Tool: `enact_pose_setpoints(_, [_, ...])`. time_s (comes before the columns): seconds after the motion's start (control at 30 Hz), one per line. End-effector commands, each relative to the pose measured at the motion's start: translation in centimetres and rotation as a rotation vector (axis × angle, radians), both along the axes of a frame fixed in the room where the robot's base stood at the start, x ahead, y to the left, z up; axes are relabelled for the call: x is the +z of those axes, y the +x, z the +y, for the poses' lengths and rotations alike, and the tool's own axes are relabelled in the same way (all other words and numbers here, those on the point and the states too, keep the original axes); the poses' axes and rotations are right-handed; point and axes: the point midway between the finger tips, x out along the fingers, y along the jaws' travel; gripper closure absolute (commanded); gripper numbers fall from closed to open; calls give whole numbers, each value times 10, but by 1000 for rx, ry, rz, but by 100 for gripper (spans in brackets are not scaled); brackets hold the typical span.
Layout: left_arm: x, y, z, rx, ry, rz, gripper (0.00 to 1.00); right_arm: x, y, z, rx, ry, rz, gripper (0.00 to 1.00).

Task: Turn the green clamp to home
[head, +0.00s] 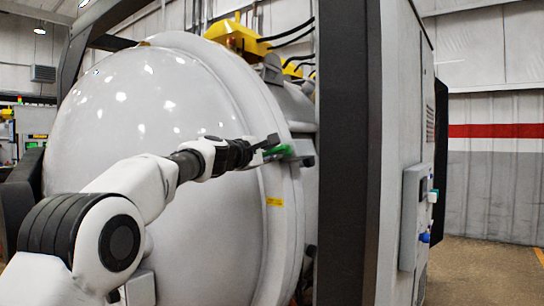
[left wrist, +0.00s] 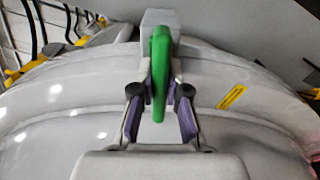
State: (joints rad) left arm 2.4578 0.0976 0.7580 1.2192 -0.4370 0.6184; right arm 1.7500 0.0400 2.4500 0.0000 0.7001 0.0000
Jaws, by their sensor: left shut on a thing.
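The green clamp (head: 280,150) sits on the rim of the furnace's round white door (head: 150,110), near the middle of the head view. In the left wrist view the green clamp (left wrist: 159,70) is a long green handle coming from a grey block (left wrist: 158,22). My left gripper (head: 270,146) reaches it from the left. In the left wrist view my left gripper (left wrist: 160,105) has its fingers on both sides of the handle and is shut on it. The far side of the clamp is hidden in the head view. My right gripper is not in view.
A dark upright post (head: 346,150) and a grey cabinet (head: 400,130) stand right of the door. A control box (head: 415,215) with buttons is on the cabinet. Yellow parts (head: 235,36) and black cables are above the door. Floor at the far right is clear.

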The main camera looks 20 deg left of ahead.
Motion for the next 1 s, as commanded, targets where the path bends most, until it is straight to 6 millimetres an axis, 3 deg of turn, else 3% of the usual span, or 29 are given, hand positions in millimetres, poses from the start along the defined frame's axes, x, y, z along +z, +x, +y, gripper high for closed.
enact_pose_setpoints(0.47, [0, 0, 0, 0, 18, -6, 100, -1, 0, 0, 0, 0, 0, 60])
enact_pose_setpoints(0.5, [0, 0, 0, 0, 18, -6, 82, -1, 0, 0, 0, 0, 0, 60])
enact_pose_setpoints(0.57, [0, 0, 0, 0, 18, -6, 61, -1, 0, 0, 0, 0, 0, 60])
enact_pose_setpoints(1.0, [1, -8, 3, 0, 15, -5, 60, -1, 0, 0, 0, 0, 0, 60])
